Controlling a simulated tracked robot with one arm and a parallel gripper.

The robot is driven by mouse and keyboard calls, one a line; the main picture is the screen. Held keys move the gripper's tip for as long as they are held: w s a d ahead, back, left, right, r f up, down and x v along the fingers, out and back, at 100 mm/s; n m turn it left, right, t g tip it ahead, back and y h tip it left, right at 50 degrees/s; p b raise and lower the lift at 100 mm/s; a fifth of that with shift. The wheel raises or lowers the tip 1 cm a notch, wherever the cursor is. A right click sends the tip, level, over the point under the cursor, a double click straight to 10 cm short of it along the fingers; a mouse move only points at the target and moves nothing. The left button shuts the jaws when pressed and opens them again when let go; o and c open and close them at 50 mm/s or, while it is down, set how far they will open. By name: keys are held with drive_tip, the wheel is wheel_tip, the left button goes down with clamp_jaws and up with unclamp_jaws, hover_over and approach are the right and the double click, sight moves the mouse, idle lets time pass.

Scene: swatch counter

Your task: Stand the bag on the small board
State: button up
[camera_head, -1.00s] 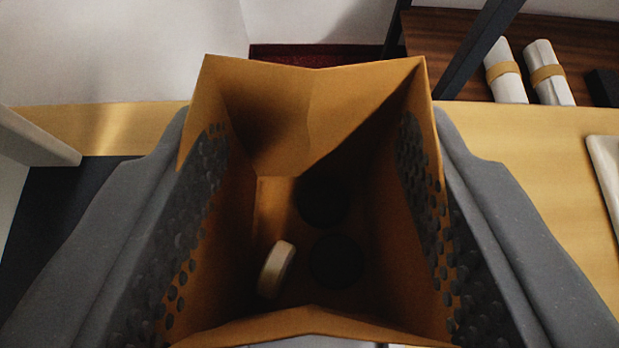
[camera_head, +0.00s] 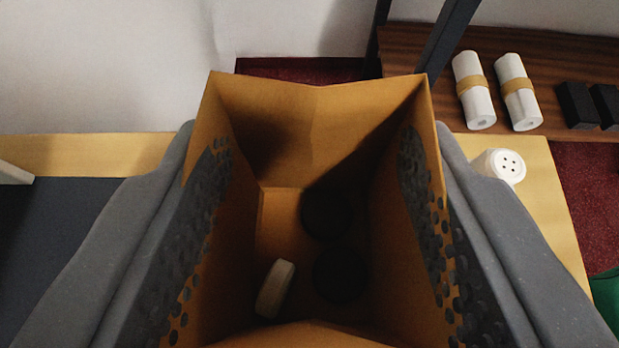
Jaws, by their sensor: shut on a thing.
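The bag (camera_head: 315,130) is an open-topped orange-brown paper bag, seen from above between the fingers of my gripper (camera_head: 318,225). The grey, perforated finger pads press on its left and right walls, so my gripper is shut on it. Inside the bag lie a cream rounded piece (camera_head: 275,289) and two dark round shapes (camera_head: 341,275). The underside of the bag is hidden, so I cannot tell whether it touches anything. I cannot make out the small board for certain.
A pale wooden counter (camera_head: 85,153) runs behind the bag, with a dark surface (camera_head: 70,235) at left. A white pot with holes (camera_head: 501,165) stands at right. White rolls (camera_head: 518,92) and black blocks (camera_head: 577,105) sit on a brown shelf (camera_head: 555,60). Something green (camera_head: 607,296) shows at lower right.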

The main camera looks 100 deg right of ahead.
drive_tip(key=s+a, duration=0.3)
drive_tip(key=s, duration=0.5)
drive_tip(key=shift+r+p, duration=0.35)
drive_tip(key=shift+r, duration=0.05)
